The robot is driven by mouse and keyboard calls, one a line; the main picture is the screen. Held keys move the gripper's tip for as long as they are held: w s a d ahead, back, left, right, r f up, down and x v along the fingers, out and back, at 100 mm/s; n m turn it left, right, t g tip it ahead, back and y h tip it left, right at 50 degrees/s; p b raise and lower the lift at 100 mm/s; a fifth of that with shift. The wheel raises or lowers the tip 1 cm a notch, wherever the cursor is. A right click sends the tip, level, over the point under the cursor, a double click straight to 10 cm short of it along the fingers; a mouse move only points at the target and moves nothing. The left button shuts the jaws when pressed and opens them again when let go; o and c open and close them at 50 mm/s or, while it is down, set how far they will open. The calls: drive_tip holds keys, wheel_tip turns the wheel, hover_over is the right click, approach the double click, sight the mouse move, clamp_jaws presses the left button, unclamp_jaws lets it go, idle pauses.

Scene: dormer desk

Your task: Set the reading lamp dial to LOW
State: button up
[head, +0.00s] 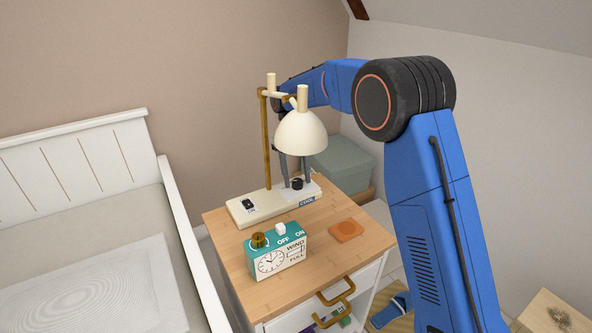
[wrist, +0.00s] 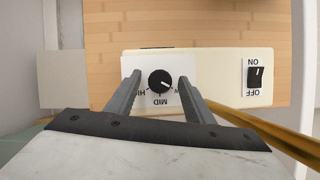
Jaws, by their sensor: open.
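The reading lamp (head: 301,132) has a cream shade, a brass post and a cream base (head: 243,209) on the nightstand. Its black dial (head: 297,184) is on a white plate at the base's right end. In the wrist view the dial (wrist: 160,81) has a small white mark that seems to point right and slightly down. HIGH is at its left, MID below it; the label at right is mostly hidden by a finger. My gripper (wrist: 160,77) is open, with one finger on each side of the dial and gaps showing. It also shows under the shade (head: 297,180).
A rocker switch marked ON and OFF (wrist: 256,77) sits on the lamp base. The brass post (head: 267,140) stands close to my gripper. A grey-green box (head: 342,163) stands behind.

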drive_tip(key=v, duration=1.7)
drive_tip(key=shift+w, duration=0.15)
drive_tip(key=shift+r, duration=0.15)
drive_tip(key=s+d+r+m+t+y, duration=0.15)
drive_tip(key=s+d+r, duration=0.25)
drive_tip(key=s+d, duration=0.7)
drive_tip(key=s+d+r+m+t+y, duration=0.1)
drive_tip(key=s+d+r+t, duration=0.25)
drive_tip(key=s+d, duration=0.8)
drive_tip(key=s+d+f+t, duration=0.1)
drive_tip(key=s+d+f, duration=0.3)
drive_tip(key=s, duration=0.4)
drive_tip(key=s+d+f+m+t, duration=0.1)
drive_tip(key=s+d+f, duration=0.4)
drive_tip(key=s, duration=0.3)
drive_tip(key=s+d+f+m+t, duration=0.1)
drive_tip(key=s+d+f, duration=0.3)
drive_tip(key=s+f, duration=0.2)
drive_tip(key=shift+s+d+t+h, duration=0.2)
drive_tip(key=shift+s+t+h, duration=0.2)
drive_tip(key=shift+s, duration=0.75)
